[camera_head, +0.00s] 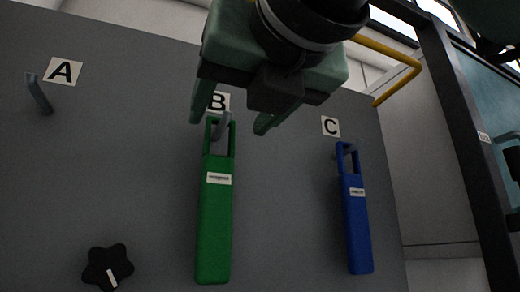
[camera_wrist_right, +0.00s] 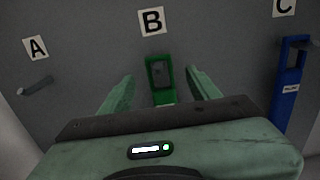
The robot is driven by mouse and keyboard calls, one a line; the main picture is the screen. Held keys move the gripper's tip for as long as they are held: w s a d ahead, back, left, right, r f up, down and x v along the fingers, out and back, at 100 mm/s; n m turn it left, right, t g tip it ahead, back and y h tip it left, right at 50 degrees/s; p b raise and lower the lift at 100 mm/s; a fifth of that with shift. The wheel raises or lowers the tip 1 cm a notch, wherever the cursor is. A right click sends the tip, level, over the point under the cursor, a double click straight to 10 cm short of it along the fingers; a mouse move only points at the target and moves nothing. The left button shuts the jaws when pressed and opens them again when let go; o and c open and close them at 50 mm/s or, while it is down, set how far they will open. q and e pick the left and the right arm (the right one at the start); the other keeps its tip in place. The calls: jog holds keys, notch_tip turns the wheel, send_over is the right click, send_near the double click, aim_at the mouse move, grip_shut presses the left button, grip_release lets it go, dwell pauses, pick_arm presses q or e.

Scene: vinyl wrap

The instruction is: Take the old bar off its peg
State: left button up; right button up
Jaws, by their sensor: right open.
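A green bar (camera_head: 214,222) hangs by its top loop on the peg (camera_head: 221,124) under label B. A blue bar (camera_head: 357,225) hangs the same way on the peg (camera_head: 345,149) under label C. The peg (camera_head: 40,94) under label A is bare. The frames do not tell which bar is the old one. My right gripper (camera_head: 232,128) is open and empty, in front of peg B. In the right wrist view the green bar's loop (camera_wrist_right: 160,72) shows between and beyond the fingertips. The rest of that bar is hidden behind the gripper. My left gripper is not in view.
A black knob (camera_head: 107,267) sits low on the grey panel (camera_head: 130,160), left of the green bar. A yellow rail (camera_head: 392,58) runs behind the panel at the upper right. A dark-framed glass door (camera_head: 465,140) stands at the right.

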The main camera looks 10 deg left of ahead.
aim_at(226, 122)
jog(key=p+x, duration=0.1)
jog(key=x, duration=0.5)
jog(key=shift+a+f+p, duration=0.1)
jog(key=shift+f+p, duration=0.05)
jog(key=shift+p, duration=0.25)
jog(key=shift+w, duration=0.1)
jog(key=c, duration=0.8)
grip_shut()
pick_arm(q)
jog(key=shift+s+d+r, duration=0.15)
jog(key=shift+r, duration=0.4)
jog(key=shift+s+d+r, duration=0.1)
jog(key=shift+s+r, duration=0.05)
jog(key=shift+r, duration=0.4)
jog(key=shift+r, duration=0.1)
